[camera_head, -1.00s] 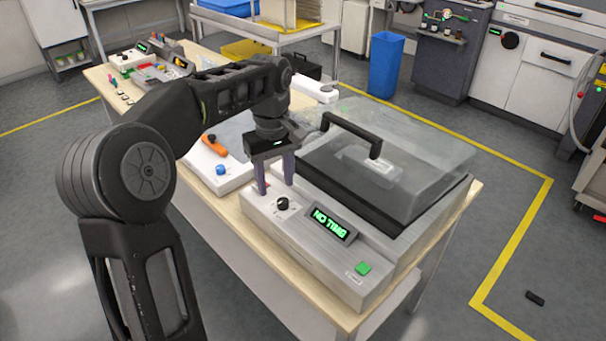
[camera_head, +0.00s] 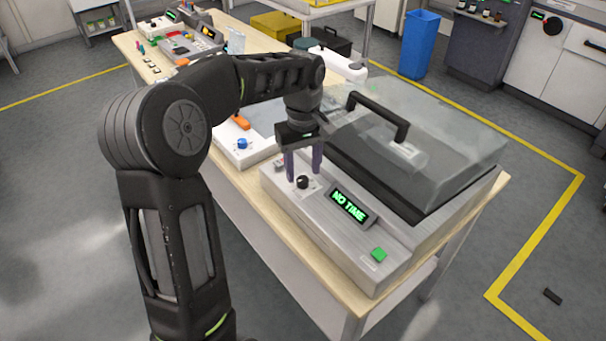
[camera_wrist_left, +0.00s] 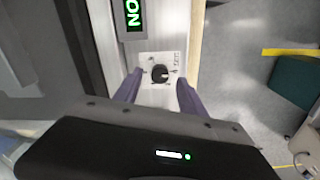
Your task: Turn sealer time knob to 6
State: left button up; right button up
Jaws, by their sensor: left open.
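The sealer (camera_head: 345,250) is a silver machine with a clear lid and black handle on a wooden-topped table. Its display (camera_head: 349,206) reads "NO TIME" in green. The black time knob (camera_head: 303,182) stands on a white dial plate at the left of its front panel; in the left wrist view the knob (camera_wrist_left: 160,74) shows with small marks around it, too small to read surely. My left gripper (camera_head: 304,180) points down at the knob, open, with a purple finger on either side. In the left wrist view the fingers (camera_wrist_left: 160,92) appear apart from the knob. My right gripper is not in view.
A green button (camera_head: 379,254) is at the panel's right end. A white device with a blue knob (camera_head: 242,144) and orange handle stands to the left on the table. The lid handle (camera_head: 380,112) rises behind my gripper. A blue bin (camera_head: 418,45) stands on the floor behind.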

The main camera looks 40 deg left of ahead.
aim_at(303, 182)
pick_arm(q)
jog(key=shift+f, duration=1.35)
grip_shut()
